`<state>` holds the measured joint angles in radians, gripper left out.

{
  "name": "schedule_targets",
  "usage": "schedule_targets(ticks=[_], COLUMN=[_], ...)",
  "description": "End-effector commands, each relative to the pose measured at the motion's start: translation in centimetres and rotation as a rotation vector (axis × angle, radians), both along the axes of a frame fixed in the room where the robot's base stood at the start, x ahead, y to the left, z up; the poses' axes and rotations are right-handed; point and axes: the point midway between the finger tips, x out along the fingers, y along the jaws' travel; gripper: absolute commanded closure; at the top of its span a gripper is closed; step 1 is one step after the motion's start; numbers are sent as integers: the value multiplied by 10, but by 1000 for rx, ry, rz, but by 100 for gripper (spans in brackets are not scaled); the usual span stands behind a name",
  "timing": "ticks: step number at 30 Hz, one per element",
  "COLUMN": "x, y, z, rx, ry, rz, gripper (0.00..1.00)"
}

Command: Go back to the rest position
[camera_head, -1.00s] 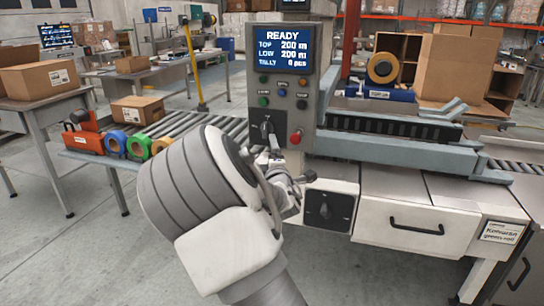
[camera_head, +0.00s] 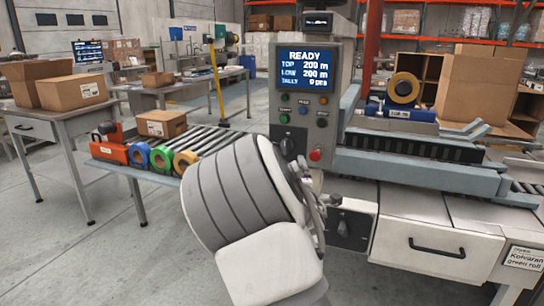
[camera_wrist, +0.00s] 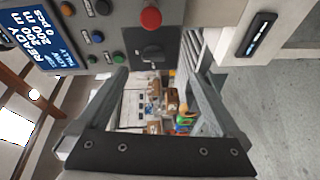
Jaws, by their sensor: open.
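My gripper (camera_wrist: 153,74) is open in the wrist view, with nothing between its two grey fingers. In the head view my arm's grey, bulky links fill the lower middle and mostly hide the gripper.
A red button (camera_head: 315,154) sits beside the knob. A white drawer cabinet (camera_head: 437,240) stands at right. The floor at lower left is clear.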

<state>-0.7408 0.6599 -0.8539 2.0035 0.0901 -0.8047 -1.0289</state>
Motion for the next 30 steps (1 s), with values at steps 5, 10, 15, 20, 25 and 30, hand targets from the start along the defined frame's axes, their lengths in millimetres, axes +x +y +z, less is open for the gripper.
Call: schedule_targets(ticks=[5,10,15,20,25,30], x=[-31,-73,-123,-177,-242,-310], y=[-35,-47,-44,-35,-23,-13], z=[-5,-8,-2,10,23,31], rx=[300,587,832,1015,1156,1246], ry=[137,273,399,507,610,691], rz=[-112,-200,-266,-322,-390,-482], gripper=[0,0,0,0,0,0])
